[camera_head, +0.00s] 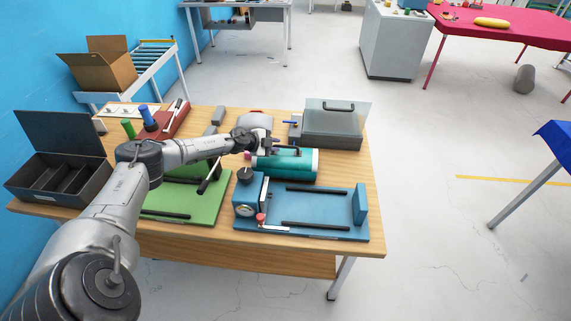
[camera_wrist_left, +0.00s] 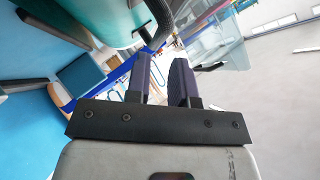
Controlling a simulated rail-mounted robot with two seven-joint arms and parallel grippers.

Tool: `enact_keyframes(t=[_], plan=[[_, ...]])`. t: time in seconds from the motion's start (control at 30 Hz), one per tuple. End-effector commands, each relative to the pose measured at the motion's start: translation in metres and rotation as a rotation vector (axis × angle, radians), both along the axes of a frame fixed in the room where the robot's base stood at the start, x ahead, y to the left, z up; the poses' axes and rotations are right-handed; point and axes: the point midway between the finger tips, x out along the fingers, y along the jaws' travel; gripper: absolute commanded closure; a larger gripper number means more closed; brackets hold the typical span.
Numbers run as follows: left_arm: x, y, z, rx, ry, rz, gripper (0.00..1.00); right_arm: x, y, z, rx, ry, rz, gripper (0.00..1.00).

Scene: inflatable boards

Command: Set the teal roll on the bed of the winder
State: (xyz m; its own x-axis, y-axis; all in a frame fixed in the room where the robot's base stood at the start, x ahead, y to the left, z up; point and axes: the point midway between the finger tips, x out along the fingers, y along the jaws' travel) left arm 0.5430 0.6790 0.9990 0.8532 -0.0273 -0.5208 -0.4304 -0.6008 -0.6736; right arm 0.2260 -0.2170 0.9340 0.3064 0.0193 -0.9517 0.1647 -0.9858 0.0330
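The teal roll (camera_head: 292,163) lies on the wooden table behind the blue winder, and its side also fills the upper left of the left wrist view (camera_wrist_left: 95,18). The winder's flat bed (camera_head: 322,208) is empty, with dark bars along it, an end plate at right, and a dial and crank at left. My left gripper (camera_head: 268,147) is at the roll's far side. In the wrist view its fingers (camera_wrist_left: 162,72) are apart, with a dark curved handle (camera_wrist_left: 160,22) near their tips; I see nothing clamped. My right gripper is not in view.
A green machine (camera_head: 190,200) stands left of the winder, and a dark compartment box (camera_head: 62,180) is at the table's left end. A grey lidded case (camera_head: 333,128) stands behind the roll. A red machine (camera_head: 165,122) is at the back left.

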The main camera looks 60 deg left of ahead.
Motion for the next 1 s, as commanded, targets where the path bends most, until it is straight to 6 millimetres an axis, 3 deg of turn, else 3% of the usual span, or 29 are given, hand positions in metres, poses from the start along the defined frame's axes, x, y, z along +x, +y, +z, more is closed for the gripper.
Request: enact_keyframes(t=[0.5, 0.9, 1.0], plan=[[0.038, -0.001, -0.029, 0.001, -0.002, 0.001, 0.78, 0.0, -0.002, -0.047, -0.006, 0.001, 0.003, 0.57], [0.043, -0.001, -0.029, 0.002, 0.001, -0.001, 0.78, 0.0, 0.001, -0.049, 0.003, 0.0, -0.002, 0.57], [0.042, -0.001, -0.029, 0.002, 0.001, 0.0, 0.87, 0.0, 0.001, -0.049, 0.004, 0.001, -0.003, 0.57]])
